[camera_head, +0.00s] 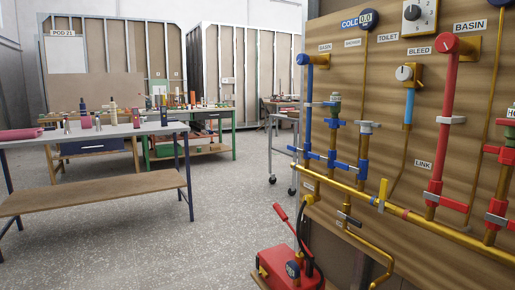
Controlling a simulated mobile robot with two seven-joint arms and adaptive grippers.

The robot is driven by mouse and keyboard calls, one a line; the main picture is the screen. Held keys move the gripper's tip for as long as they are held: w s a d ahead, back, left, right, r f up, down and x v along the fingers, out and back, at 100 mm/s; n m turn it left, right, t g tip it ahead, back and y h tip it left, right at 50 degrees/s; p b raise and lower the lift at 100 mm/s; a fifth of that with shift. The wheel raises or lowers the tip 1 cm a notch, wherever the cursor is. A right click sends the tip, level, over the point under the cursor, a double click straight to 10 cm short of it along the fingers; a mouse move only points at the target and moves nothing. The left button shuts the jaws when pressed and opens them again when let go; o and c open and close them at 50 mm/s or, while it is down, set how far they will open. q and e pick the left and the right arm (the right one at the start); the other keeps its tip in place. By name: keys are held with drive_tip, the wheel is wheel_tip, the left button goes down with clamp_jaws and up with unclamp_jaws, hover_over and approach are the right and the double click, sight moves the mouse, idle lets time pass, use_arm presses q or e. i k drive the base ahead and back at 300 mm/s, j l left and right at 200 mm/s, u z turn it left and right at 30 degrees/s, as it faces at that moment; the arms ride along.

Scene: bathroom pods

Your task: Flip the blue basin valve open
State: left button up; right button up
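The blue basin valve (302,60) is a small round blue knob at the top of a blue pipe (308,110), at the left edge of the wooden pipe board. A small BASIN label (325,47) is above and to the right of it. A small mark shows on the knob's face, but it is too small to tell how the valve is set. A brass fitting (321,60) joins the knob to the board. Neither of my grippers is in view, and nothing touches the valve.
A red knob (449,43) on a red pipe, a bleed valve (404,73) and a yellow pipe (350,190) share the board (400,140). A red hand pump (286,265) stands below. A white table (90,133) is left. The grey floor between is clear.

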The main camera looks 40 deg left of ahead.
sight(292, 148)
drive_tip(key=i+j+u, duration=0.2)
drive_tip(key=j+u, duration=0.25)
drive_tip(key=i+j+u, duration=0.3)
drive_tip(key=u, duration=0.15)
drive_tip(key=i+j+u, duration=0.2)
drive_tip(key=j, duration=0.2)
drive_tip(key=j+u, duration=0.15)
drive_tip(key=j, duration=0.25)
